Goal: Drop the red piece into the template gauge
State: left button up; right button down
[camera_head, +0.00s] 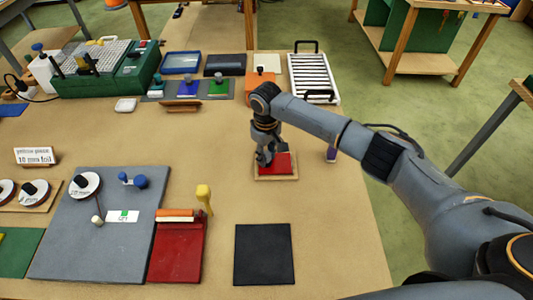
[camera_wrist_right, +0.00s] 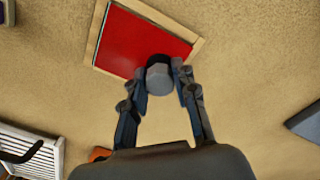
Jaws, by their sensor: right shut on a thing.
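The red piece (camera_head: 277,162) is a flat square over the pale wooden template gauge (camera_head: 276,178), near the table's middle right. In the right wrist view, the red piece (camera_wrist_right: 140,38) shows with the gauge's wooden rim (camera_wrist_right: 198,45) around it. I cannot tell whether the piece is seated flat or slightly raised. My right gripper (camera_head: 265,157) is directly above it, with its fingers (camera_wrist_right: 160,80) shut on a grey round knob (camera_wrist_right: 159,75). The knob overlaps the piece's near edge in that view; its joint with the piece is hidden. My left gripper is not in view.
A black mat (camera_head: 264,254) lies in front, with a red tray (camera_head: 176,252) and grey board (camera_head: 95,225) left. A white rack (camera_head: 315,78) and blue and green blocks (camera_head: 219,86) stand behind. Bare table surrounds the gauge.

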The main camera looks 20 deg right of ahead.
jog(key=shift+f, duration=0.55)
jog(key=c, duration=1)
grip_release()
jog(key=shift+r, duration=0.1)
notch_tip(320, 180, up, 12)
jog(key=shift+f, duration=0.1)
jog(key=shift+s+a, duration=0.1)
